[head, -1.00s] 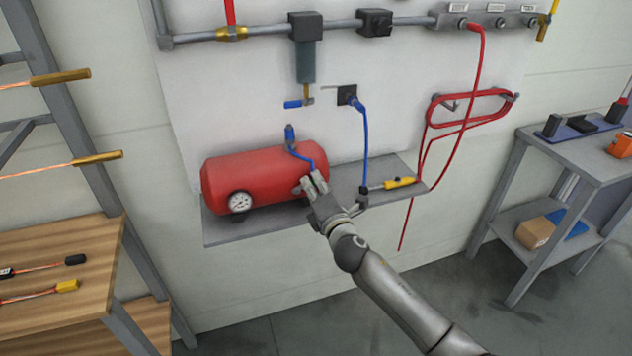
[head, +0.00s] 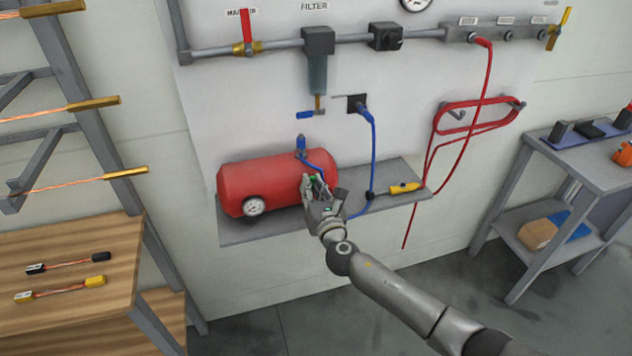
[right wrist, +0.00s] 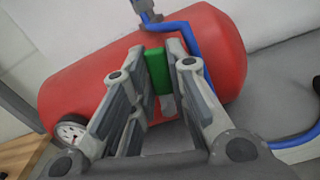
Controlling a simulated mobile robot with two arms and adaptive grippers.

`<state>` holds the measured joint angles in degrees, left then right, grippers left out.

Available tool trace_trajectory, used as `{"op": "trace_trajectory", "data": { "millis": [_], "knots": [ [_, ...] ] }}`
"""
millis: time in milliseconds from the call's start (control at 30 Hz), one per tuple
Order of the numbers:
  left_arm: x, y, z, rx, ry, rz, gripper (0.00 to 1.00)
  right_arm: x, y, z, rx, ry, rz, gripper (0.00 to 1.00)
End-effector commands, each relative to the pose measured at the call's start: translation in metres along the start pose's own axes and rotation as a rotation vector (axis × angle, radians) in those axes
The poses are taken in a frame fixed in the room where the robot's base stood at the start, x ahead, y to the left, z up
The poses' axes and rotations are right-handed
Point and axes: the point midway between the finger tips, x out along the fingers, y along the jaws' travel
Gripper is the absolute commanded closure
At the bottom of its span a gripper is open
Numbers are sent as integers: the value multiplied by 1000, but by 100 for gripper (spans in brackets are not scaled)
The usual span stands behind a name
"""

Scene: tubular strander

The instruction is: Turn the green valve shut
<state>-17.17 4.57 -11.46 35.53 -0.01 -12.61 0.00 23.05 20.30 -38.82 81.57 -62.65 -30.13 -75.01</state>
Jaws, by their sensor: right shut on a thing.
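The green valve handle (right wrist: 157,70) sits at the right end of the red tank (head: 262,182), mostly hidden in the head view by my right gripper (head: 315,184). In the right wrist view, my right gripper (right wrist: 160,72) has its two fingers on either side of the green handle and is shut on it. The red tank also fills the back of the right wrist view (right wrist: 85,85). My left gripper is in neither view.
The tank lies on a grey wall shelf (head: 240,232) with a round gauge (head: 254,206). A blue hose (head: 373,150) runs down beside my right gripper to a yellow-handled tool (head: 404,188). A wooden bench (head: 80,240) stands left, a grey table (head: 590,165) right.

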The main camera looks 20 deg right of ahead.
Motion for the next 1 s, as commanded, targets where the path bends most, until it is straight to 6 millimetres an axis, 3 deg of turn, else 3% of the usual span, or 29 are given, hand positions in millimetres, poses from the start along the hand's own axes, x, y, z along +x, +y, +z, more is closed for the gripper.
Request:
{"op": "trace_trajectory", "data": {
  "millis": [400,967,1000],
  "knots": [
    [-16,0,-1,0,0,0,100,0,9,-1,-203,2,-1,100],
    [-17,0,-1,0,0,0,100,0,10,-3,-236,2,0,100],
    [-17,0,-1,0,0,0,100,0,10,-3,-237,2,0,83]
  ]
}}
